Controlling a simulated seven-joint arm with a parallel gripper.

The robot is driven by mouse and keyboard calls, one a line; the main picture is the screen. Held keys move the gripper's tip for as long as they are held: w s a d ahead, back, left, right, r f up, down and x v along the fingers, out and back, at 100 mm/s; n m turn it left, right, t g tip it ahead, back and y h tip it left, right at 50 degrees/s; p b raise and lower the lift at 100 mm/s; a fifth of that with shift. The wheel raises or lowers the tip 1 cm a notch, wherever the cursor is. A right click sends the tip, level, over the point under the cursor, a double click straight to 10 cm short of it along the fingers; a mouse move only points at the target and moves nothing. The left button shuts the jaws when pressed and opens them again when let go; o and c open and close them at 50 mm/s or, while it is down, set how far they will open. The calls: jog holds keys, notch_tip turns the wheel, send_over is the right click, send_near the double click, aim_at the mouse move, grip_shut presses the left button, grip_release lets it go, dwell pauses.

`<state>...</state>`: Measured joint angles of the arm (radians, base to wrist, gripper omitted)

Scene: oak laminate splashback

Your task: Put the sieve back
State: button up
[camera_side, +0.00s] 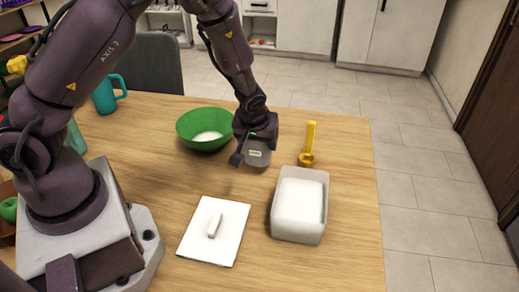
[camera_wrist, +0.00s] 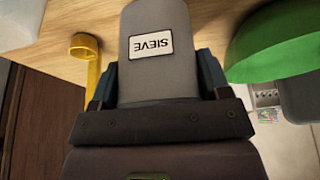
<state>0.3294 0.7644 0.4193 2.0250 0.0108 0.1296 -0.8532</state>
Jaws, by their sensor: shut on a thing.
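My gripper (camera_side: 255,140) is shut on the sieve (camera_side: 258,158), a grey rounded piece, and holds it over the table between the green bowl and the yellow tool. In the wrist view the sieve (camera_wrist: 155,20) sits between the two dark fingers, with a white label reading "SIEVE" upside down.
A green bowl (camera_side: 186,128) with white contents stands left of my gripper. A yellow ring-ended tool (camera_side: 310,134) and a grey bin (camera_side: 297,235) of white material are to the right. A white mat (camera_side: 199,246) with a small grey bar (camera_side: 215,226) lies in front.

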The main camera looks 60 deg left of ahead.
aim_at(260, 150)
jog(key=shift+w+f, duration=0.2)
jog(key=shift+f, duration=1.6)
jog(key=shift+f, duration=0.15)
jog(key=o, duration=1)
